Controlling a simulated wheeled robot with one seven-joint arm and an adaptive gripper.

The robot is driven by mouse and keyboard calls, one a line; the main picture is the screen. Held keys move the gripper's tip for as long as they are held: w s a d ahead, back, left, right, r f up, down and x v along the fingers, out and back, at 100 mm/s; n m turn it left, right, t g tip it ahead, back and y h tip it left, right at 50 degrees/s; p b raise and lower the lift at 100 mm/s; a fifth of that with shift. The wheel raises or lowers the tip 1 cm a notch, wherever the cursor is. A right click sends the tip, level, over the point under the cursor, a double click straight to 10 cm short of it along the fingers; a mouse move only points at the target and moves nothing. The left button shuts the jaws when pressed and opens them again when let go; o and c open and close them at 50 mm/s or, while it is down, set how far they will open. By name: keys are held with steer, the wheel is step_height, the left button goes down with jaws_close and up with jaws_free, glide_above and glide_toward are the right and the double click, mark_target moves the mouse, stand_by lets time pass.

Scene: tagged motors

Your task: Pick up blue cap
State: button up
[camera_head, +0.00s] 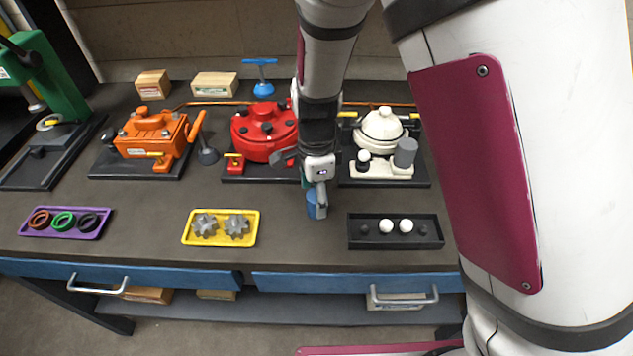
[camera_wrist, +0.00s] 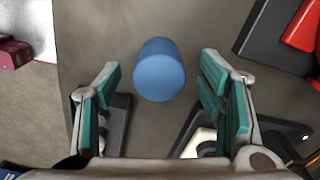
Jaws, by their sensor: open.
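The blue cap (camera_wrist: 159,72) is a plain blue cylinder standing on the dark tabletop. In the wrist view it lies between the lines of my two open fingers, slightly beyond their tips and a little left of the middle. In the head view the blue cap (camera_head: 312,206) shows beside and below my gripper (camera_head: 318,190), partly hidden by a finger. My gripper also shows in the wrist view (camera_wrist: 160,75), with teal pads on both fingers. The jaws are open and nothing is held. I cannot tell whether a finger touches the cap.
A yellow tray (camera_head: 187,240) with grey gears lies to the left, and a black tray (camera_head: 395,243) with white and dark balls to the right. A red motor (camera_head: 258,150) and a cream motor (camera_head: 380,135) stand behind. The tabletop around the cap is bare.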

steer(key=shift+f, duration=1.45)
steer(key=shift+c, duration=0.6)
steer(key=c, duration=1)
steer(key=shift+c, duration=0.2)
steer(key=shift+r, duration=0.15)
